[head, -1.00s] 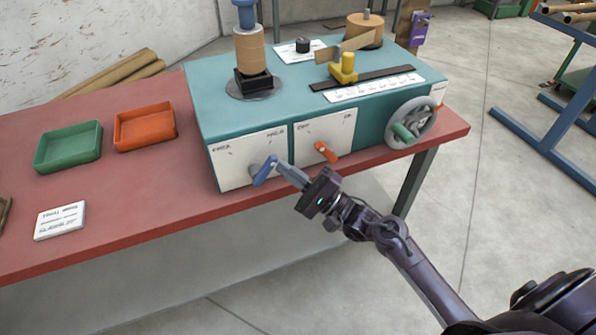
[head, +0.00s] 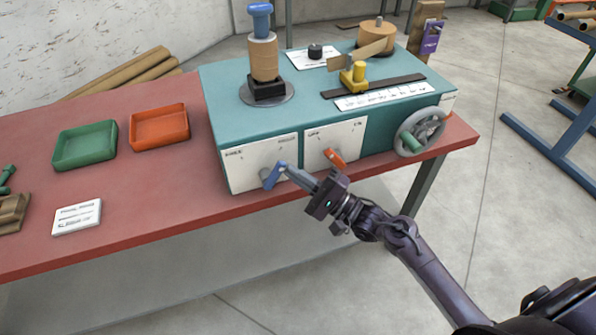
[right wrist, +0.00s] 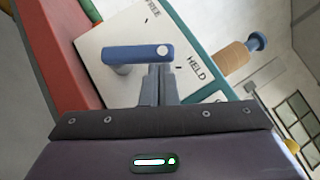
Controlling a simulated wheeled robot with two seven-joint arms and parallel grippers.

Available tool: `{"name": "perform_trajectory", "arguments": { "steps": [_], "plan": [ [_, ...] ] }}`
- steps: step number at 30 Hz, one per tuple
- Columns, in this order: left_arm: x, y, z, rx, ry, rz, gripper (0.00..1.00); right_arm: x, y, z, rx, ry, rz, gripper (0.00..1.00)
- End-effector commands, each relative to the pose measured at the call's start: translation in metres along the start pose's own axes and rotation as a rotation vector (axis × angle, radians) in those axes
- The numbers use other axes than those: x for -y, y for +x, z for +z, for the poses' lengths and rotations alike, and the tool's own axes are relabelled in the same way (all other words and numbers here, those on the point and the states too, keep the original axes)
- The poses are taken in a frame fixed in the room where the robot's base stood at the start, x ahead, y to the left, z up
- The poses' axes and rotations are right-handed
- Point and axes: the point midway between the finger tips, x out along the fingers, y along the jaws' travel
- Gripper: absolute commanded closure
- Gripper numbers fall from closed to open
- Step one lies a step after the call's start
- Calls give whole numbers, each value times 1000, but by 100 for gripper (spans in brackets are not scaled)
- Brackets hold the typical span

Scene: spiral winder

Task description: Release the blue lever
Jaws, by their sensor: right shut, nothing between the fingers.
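The blue lever (head: 274,176) sits on the left white panel (head: 246,164) of the teal machine's front, tilted up and to the right in the head view. In the right wrist view, the lever (right wrist: 138,54) runs across the panel, which reads FREE at the top and HELD at the right. My right gripper (head: 289,171) is shut and empty. In the right wrist view its fingertips (right wrist: 160,70) are right at the lever's free end, seeming to touch its side; contact is not certain. My left gripper is not in view.
An orange lever (head: 334,157) is on the panel just right of the gripper. A grey handwheel (head: 421,131) sticks out at the machine's right. Green (head: 85,146) and orange (head: 160,126) trays lie on the red table (head: 160,190). The floor in front is free.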

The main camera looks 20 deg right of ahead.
Motion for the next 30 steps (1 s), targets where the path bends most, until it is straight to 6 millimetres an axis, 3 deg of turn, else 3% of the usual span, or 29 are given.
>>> {"name": "perform_trajectory", "arguments": {
  "steps": [10,21,30],
  "plan": [
    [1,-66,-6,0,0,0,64,20,14,14,3,-159,162,100],
    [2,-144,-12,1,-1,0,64,24,30,30,3,-410,411,100],
    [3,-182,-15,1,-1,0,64,17,40,41,1,-545,549,100]
  ]
}}
